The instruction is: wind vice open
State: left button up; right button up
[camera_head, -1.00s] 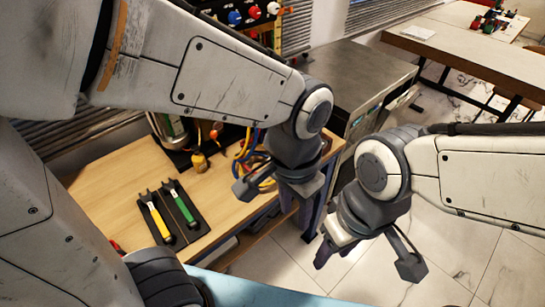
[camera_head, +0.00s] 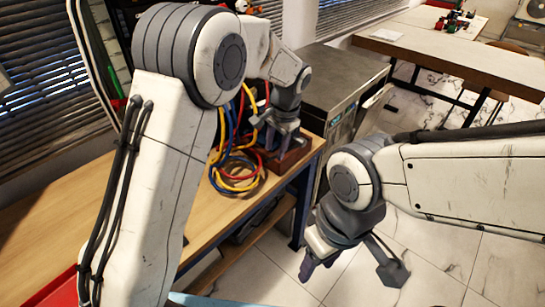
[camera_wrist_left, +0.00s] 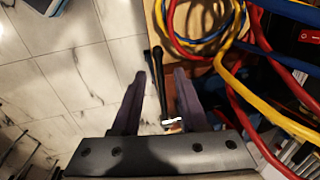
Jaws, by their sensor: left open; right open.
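My left gripper (camera_head: 279,138) reaches over the far right corner of the wooden bench. It is open, its two dark fingers (camera_wrist_left: 156,98) apart. In the left wrist view a dark bar with a knobbed end (camera_wrist_left: 161,75), apparently the vice handle, lies between the fingers. I cannot tell if they touch it. A reddish-brown block (camera_head: 290,160), apparently the vice, sits on the bench corner under the left gripper, which partly hides it. My right gripper (camera_head: 308,268) hangs over the floor in front of the bench, apart from the vice; its fingers are seen only from the side.
Looped yellow, red and blue cables (camera_head: 235,170) lie on the bench (camera_head: 205,225) left of the vice, close to the left gripper in the wrist view. A metal cabinet (camera_head: 335,80) stands behind the bench. Marble floor (camera_head: 390,235) is open to the right.

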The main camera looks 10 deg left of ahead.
aim_at(274, 156)
pick_arm(q)
jog(key=shift+w+a+f, duration=0.15)
jog(key=shift+a+f, duration=0.05)
jog(key=shift+f, duration=0.95)
jog(key=shift+w+a+f, duration=0.1)
jog(key=shift+a+f, duration=0.05)
jog(key=shift+f, duration=0.95)
grip_shut()
jog(key=shift+r, duration=0.1)
